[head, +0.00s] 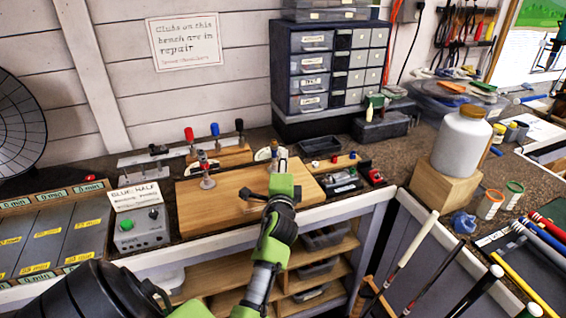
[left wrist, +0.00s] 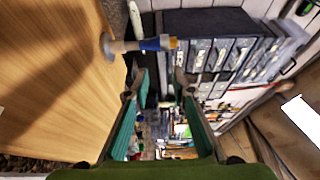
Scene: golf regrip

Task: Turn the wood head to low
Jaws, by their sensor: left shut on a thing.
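My left gripper (head: 283,184) is above the right part of a wooden board (head: 222,208) on the bench. The left wrist view shows its two teal fingers (left wrist: 160,82) with a gap between them. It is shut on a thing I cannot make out. A cream, dial-like piece (head: 266,154) is just behind the gripper, partly hidden. A post with a blue band also shows in the left wrist view (left wrist: 152,43). I cannot pick out the wood head clearly. My right gripper is not in view.
A grey control box (head: 140,232) with a green knob stands left of the board. Grey trays (head: 88,237) lie further left. A drawer cabinet (head: 310,68) stands behind. A white bottle (head: 461,140) on a wooden block and several club shafts (head: 410,245) are to the right.

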